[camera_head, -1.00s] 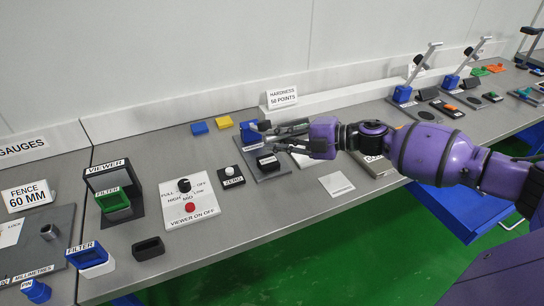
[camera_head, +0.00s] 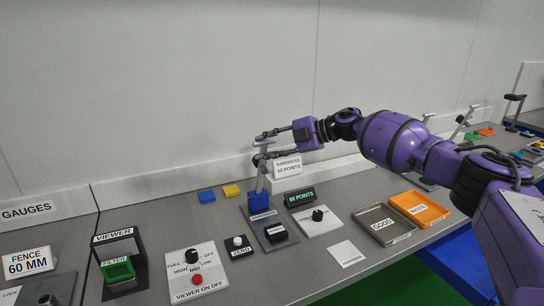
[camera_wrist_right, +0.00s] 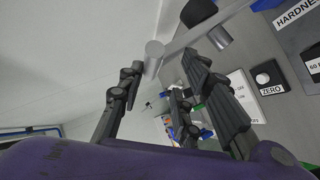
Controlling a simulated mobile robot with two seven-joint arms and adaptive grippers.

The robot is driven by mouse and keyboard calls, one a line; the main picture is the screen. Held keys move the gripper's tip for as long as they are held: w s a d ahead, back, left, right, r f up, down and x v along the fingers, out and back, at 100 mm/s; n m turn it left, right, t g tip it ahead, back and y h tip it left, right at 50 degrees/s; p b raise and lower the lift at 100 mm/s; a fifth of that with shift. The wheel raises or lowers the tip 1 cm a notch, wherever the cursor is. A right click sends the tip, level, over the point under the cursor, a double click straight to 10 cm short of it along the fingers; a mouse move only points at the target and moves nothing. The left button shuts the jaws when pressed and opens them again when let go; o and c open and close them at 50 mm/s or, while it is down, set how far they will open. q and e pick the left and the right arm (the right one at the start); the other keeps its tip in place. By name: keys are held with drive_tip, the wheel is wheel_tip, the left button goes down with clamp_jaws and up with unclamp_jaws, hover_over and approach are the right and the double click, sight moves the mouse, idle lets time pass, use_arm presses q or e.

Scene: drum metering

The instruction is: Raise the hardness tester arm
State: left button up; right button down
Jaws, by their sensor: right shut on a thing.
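The hardness tester stands mid-bench in the head view, with a blue post (camera_head: 258,201) on a dark base plate. Its grey arm (camera_head: 261,176) points up steeply from the post. My right gripper (camera_head: 260,146) is at the arm's top end, shut on its handle. In the wrist view the round grey handle (camera_wrist_right: 153,58) lies between the fingers of my right gripper (camera_wrist_right: 163,66), with the grey arm (camera_wrist_right: 187,40) running off from it. The fingers partly hide the handle in the head view. My left gripper is not in view.
A green-lit display (camera_head: 300,198), seemingly reading 60 points, and a black knob panel (camera_head: 319,221) stand right of the tester. A HARDNESS 50 POINTS sign (camera_head: 288,165) stands behind. A grey GOOD tray (camera_head: 384,224) and an orange tray (camera_head: 419,207) lie further right. A ZERO button (camera_head: 238,245) is in front-left.

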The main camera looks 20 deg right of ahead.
drive_tip(key=shift+w, duration=0.4)
drive_tip(key=c, duration=1.7)
unclamp_jaws()
drive_tip(key=shift+c, duration=0.2)
drive_tip(key=shift+w, duration=0.25)
drive_tip(key=shift+r, duration=0.1)
drive_tip(key=shift+s+d+r, duration=0.15)
drive_tip(key=shift+d, duration=0.2)
drive_tip(key=v, duration=1.1)
drive_tip(key=shift+g, duration=0.3)
